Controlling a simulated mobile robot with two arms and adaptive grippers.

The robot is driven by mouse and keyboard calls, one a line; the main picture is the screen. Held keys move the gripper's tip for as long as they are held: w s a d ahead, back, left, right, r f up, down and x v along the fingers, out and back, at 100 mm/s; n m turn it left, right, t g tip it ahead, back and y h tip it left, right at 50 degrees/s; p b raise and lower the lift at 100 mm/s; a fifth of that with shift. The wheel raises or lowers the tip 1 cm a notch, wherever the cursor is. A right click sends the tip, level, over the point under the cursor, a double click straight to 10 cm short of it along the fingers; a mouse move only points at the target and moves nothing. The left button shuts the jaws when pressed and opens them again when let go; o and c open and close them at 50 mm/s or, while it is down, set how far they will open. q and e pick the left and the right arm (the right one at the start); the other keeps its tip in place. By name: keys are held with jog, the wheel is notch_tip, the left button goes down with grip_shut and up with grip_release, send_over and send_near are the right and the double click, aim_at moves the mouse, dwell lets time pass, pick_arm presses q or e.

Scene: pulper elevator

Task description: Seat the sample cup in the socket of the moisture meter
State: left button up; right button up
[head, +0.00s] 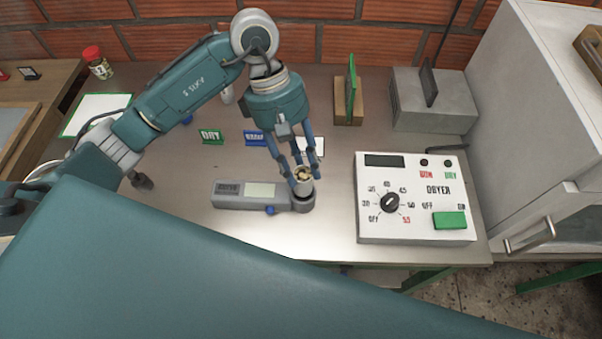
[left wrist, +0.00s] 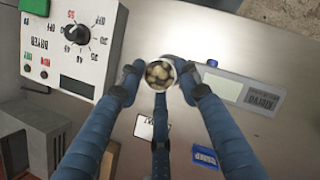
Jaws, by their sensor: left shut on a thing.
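The sample cup (head: 303,186) is a small pale cup with tan beans in it. My left gripper (head: 301,183) is shut on the cup from above, its blue fingers around the rim. The moisture meter (head: 225,195) is a flat grey device with a pale screen, lying on the steel table. The cup is over the round socket end (head: 303,203) of the meter; I cannot tell whether it rests in the socket. In the left wrist view the cup (left wrist: 160,73) sits between the fingers, beside the meter (left wrist: 240,91). My right gripper is not in view.
The white dryer box (head: 415,220) with a dial stands right of the meter. A grey box (head: 433,105) is at the back right. The table left of the dryer front is mostly clear.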

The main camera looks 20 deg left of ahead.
aim_at(301, 179)
pick_arm(q)
jog(key=shift+f, duration=0.75)
notch_tip(301, 179, down, 4)
jog(key=shift+r+p, duration=0.15)
jog(key=shift+p, duration=0.4)
jog(key=shift+f, duration=0.25)
jog(key=o, duration=1.2)
jog(key=shift+r, duration=0.1)
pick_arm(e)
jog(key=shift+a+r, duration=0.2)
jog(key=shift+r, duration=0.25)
